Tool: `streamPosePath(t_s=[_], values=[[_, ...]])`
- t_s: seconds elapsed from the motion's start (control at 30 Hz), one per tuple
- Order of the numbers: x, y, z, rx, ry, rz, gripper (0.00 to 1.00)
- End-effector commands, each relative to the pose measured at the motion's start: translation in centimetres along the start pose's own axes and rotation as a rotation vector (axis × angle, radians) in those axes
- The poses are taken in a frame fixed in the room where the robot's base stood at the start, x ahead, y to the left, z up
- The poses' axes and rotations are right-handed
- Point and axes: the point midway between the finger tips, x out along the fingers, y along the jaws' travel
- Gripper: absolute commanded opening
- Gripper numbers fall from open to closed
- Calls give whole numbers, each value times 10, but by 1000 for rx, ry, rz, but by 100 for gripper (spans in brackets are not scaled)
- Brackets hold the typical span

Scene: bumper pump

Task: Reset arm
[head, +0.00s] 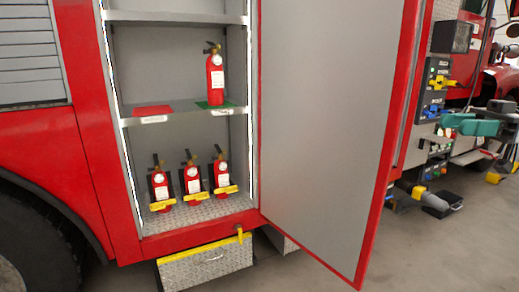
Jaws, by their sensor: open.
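My gripper (459,123) shows at the right edge of the head view, with two teal fingers pointing left. The fingers are apart, and nothing shows between them. It is in front of the truck's side panel, to the right of the open cabinet door and clear of the cabinet. Part of my arm behind it is cut off by the picture edge.
A red-edged grey cabinet door (325,120) stands open. Inside, one fire extinguisher (217,80) stands on the middle shelf (185,117), by a green patch; a red patch (152,110) is bare. Three extinguishers stand below. A metal step (205,266) juts out under the cabinet.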

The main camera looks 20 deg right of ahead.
Motion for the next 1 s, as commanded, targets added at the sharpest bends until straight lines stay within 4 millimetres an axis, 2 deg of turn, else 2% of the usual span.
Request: streamPosePath(t_s=[0.07,0.37,0.57,0.67,0.77,0.87,1.0], values=[[2,2,3,7,-1,0,41],[27,20,43,96,-29,30,41],[54,35,86,190,-63,60,41],[73,42,115,253,-90,81,41],[98,48,153,332,-126,110,41],[133,49,204,439,-184,148,41],[186,34,284,603,-298,224,41]])
